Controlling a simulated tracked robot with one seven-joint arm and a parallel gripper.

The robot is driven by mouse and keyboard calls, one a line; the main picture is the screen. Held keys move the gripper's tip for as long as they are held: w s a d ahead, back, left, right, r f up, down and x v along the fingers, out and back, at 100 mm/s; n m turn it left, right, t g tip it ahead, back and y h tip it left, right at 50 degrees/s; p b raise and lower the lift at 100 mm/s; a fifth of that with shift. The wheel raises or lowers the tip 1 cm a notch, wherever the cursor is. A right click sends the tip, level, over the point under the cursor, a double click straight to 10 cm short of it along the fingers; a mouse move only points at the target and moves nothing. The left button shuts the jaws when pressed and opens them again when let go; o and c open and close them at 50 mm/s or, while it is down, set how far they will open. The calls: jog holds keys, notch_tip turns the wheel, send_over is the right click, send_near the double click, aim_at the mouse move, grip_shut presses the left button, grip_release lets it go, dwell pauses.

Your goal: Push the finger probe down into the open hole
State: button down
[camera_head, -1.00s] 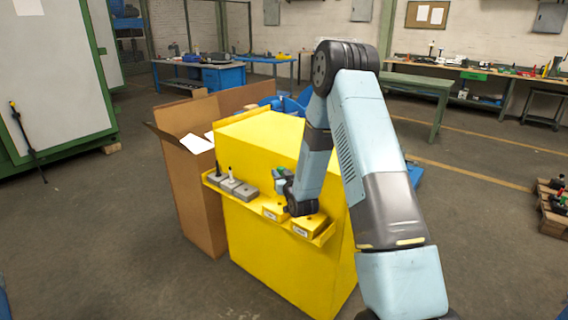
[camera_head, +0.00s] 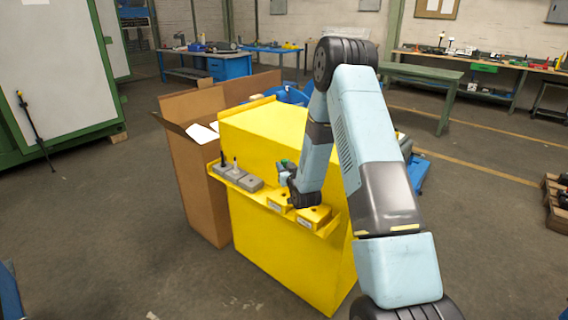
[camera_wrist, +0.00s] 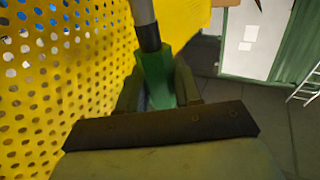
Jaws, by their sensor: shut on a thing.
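My gripper (camera_head: 285,175) is shut on a green-bodied finger probe (camera_wrist: 155,75). In the wrist view, the probe's dark and grey shaft runs up out of the top of the frame. In the head view, the gripper and the probe's small green part (camera_head: 285,163) are just above the narrow yellow shelf. Grey blocks sit at the shelf's left end, two with upright pins; the rightmost grey block (camera_head: 250,183) has no pin. Two yellow blocks with dark marks on top (camera_head: 280,201) sit to the right. I cannot tell which hole is open, and the probe's tip is hidden.
The shelf is fixed to a tall yellow cabinet (camera_head: 285,255). A perforated yellow panel (camera_wrist: 60,70) is close on the left in the wrist view. An open cardboard box (camera_head: 195,185) stands left of the cabinet. A green-framed bench (camera_head: 440,80) stands behind.

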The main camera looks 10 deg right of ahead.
jog(key=shift+a+f, duration=0.1)
jog(key=shift+f, duration=1.4)
jog(key=shift+s+f, duration=0.1)
jog(key=shift+f, duration=2.65)
dwell(0.8)
jog(key=shift+r, duration=2.5)
dwell(0.5)
